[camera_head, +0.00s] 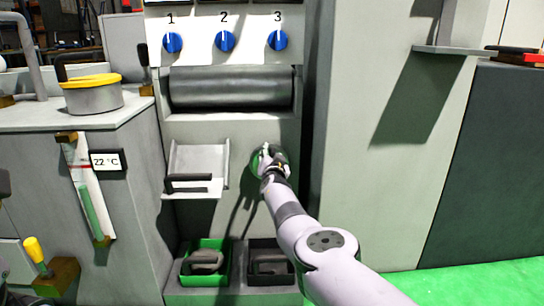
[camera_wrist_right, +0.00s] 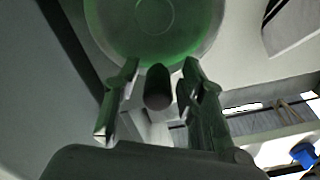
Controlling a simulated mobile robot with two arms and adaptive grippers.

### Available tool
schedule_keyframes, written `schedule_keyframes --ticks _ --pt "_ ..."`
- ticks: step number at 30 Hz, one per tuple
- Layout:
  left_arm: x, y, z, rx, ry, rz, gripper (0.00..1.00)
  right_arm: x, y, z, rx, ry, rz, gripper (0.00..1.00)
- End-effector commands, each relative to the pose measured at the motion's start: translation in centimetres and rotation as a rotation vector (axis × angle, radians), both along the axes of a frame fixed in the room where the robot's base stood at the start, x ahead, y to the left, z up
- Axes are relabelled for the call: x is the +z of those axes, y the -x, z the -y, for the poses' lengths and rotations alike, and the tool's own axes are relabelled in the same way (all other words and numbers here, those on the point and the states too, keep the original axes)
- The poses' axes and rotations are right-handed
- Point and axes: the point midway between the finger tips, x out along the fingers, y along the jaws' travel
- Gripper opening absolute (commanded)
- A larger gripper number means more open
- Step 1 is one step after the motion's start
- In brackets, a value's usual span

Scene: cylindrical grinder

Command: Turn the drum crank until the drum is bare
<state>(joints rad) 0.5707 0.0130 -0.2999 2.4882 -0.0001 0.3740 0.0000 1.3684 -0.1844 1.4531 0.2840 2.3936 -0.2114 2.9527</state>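The drum (camera_head: 231,88) is a grey horizontal cylinder in a recess below three blue dials. Its visible surface is plain grey; I cannot tell whether anything covers it. The crank's green disc (camera_head: 255,165) is on the panel below the drum's right end, partly hidden by my right gripper (camera_head: 271,158). In the right wrist view, the green disc (camera_wrist_right: 152,25) fills the top. A dark crank knob (camera_wrist_right: 158,87) shows between the fingers of my right gripper (camera_wrist_right: 158,80), with gaps on both sides. My left gripper is not in view.
A grey tray (camera_head: 202,160) with a dark handle juts out left of the crank. A green bin (camera_head: 205,280) and a black bin (camera_head: 270,276) stand below. A yellow-rimmed pot (camera_head: 92,98) is on the left counter. A tall grey cabinet stands right.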

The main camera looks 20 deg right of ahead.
Motion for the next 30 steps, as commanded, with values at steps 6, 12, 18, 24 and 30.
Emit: schedule_keyframes --ticks 6,12,18,24,30 --pt "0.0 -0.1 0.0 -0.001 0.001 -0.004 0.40 0.2 0.0 0.1 -0.002 0.002 0.003 0.41" --pt "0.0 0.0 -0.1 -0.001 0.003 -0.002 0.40 0.8 0.0 0.2 -0.005 0.003 0.004 0.41" --pt "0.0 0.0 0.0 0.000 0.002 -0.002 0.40 4.1 0.0 0.1 -0.004 0.002 0.009 0.41" --pt "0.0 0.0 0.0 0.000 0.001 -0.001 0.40 7.9 0.0 0.1 -0.002 -0.003 0.007 0.41" --pt "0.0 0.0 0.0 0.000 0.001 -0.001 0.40 9.9 0.0 0.1 -0.001 -0.001 0.003 0.41"
